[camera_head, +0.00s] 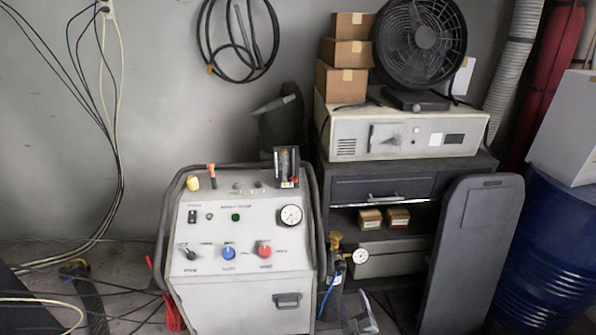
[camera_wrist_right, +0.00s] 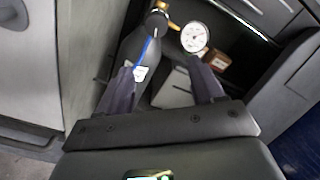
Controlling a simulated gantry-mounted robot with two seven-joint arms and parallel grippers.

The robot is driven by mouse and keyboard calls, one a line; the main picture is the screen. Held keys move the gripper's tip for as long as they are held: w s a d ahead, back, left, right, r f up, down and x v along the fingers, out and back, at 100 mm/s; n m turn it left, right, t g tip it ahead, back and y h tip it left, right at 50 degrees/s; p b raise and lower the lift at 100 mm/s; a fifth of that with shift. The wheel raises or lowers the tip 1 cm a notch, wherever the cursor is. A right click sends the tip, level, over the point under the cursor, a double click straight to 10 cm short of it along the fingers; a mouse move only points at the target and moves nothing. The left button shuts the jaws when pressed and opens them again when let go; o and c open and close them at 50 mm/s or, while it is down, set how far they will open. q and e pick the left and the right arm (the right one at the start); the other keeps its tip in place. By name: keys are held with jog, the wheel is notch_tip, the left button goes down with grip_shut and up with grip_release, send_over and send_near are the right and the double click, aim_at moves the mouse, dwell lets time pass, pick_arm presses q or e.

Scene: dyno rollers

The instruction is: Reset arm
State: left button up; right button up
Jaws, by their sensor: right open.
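My right gripper (camera_wrist_right: 164,82) is open, its two dark fingers apart with nothing held between them. In the head view the right gripper (camera_head: 362,308) shows small at the bottom, just right of the control cabinet (camera_head: 240,262). A dark gas cylinder (camera_wrist_right: 133,62) with a brass valve and a round gauge (camera_wrist_right: 194,37) stands beyond the fingers in the wrist view. In the head view the same cylinder (camera_head: 332,292) stands between the cabinet and the shelf unit. I cannot tell how far the fingers are from it. My left gripper is not in view.
The dark shelf unit (camera_head: 376,187) bears a beige device (camera_head: 360,139), boxes and a fan (camera_head: 419,44). A dark upright panel (camera_head: 470,255) and a blue drum (camera_head: 548,250) stand at the right. Cables (camera_head: 110,190) hang and lie at the left.

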jog(key=s+d+f+n+g+p, duration=0.15)
jog(key=s+d+n+g, duration=0.45)
jog(key=s+d+n, duration=0.8)
jog(key=s+a+r+n+g+p, duration=0.1)
jog(key=s+a+r+n+g, duration=0.3)
jog(key=s, duration=0.5)
jog(key=s+a+r+n+g+p, duration=0.1)
jog(key=s+a+r+n, duration=0.4)
jog(key=s+n, duration=0.3)
jog(key=s+a+r+n+g+p, duration=0.1)
jog(key=s+a+r+n+g, duration=0.3)
jog(key=s, duration=0.6)
notch_tip(320, 180, up, 39)
jog(key=t+p, duration=0.1)
jog(key=p, duration=3.7)
jog(key=shift+s+a+n, duration=0.2)
jog(key=shift+a+n, duration=0.15)
jog(key=shift+n, duration=0.05)
